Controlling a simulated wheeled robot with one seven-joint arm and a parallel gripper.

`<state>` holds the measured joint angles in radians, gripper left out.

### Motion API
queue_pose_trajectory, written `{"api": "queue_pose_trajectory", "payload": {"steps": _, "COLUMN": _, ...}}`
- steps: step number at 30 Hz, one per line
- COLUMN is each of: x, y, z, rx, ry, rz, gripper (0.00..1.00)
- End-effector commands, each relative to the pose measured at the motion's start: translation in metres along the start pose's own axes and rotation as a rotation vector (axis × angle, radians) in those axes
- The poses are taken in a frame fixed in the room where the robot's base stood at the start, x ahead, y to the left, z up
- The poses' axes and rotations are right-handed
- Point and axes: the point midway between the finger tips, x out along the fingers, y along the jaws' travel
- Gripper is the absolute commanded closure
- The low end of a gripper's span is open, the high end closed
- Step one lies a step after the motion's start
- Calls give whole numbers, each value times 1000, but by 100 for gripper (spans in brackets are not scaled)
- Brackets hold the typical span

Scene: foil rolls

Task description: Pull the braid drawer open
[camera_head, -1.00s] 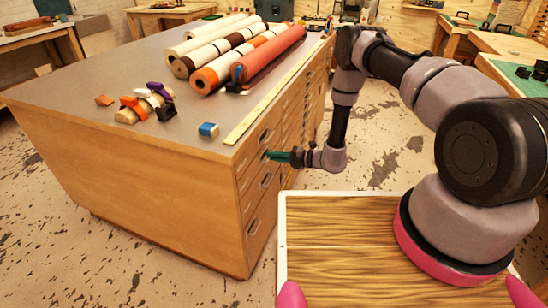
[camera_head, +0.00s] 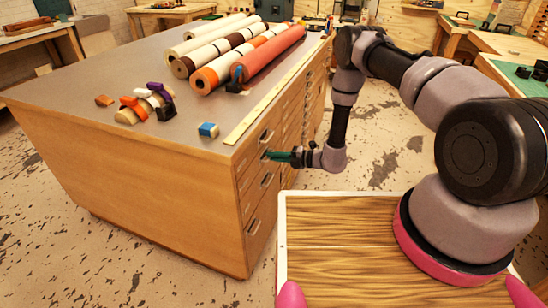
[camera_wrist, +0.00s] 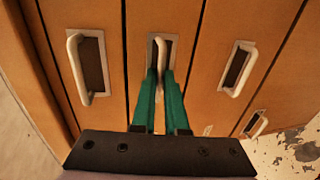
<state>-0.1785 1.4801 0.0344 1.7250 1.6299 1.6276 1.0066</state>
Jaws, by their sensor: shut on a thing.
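A wooden cabinet (camera_head: 160,195) with a grey top has a column of drawers at its near right corner. My gripper (camera_head: 268,156) is at the second drawer from the top in the head view. In the wrist view its green fingers (camera_wrist: 160,76) are shut on the pale handle (camera_wrist: 160,50) of that drawer, whose front (camera_wrist: 139,20) looks flush with those beside it. The handle's lower end is hidden by the fingers. The top drawer's handle (camera_wrist: 76,66) is to the left, and a lower drawer's handle (camera_wrist: 239,70) to the right. I cannot read which drawer is braid.
Rolls (camera_head: 245,50), a yellow ruler strip (camera_head: 262,112), a small blue and white block (camera_head: 208,130) and several small coloured items (camera_head: 140,105) lie on the cabinet top. Bare speckled floor (camera_head: 380,150) lies to the right of the drawer fronts. Workbenches stand further back.

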Motion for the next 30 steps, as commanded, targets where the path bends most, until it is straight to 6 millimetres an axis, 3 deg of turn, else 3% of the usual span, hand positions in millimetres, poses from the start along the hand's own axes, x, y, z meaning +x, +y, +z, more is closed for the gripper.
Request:
{"api": "queue_pose_trajectory", "payload": {"steps": 8, "x": -3, "y": 0, "z": 1, "rx": 0, "ry": -2, "rz": 1, "gripper": 100}}
{"api": "queue_pose_trajectory", "payload": {"steps": 14, "x": -24, "y": -5, "z": 2, "rx": 3, "ry": -5, "rz": 0, "gripper": 100}}
{"api": "queue_pose_trajectory", "payload": {"steps": 30, "x": -144, "y": -31, "z": 1, "rx": 3, "ry": -6, "rz": 0, "gripper": 100}}
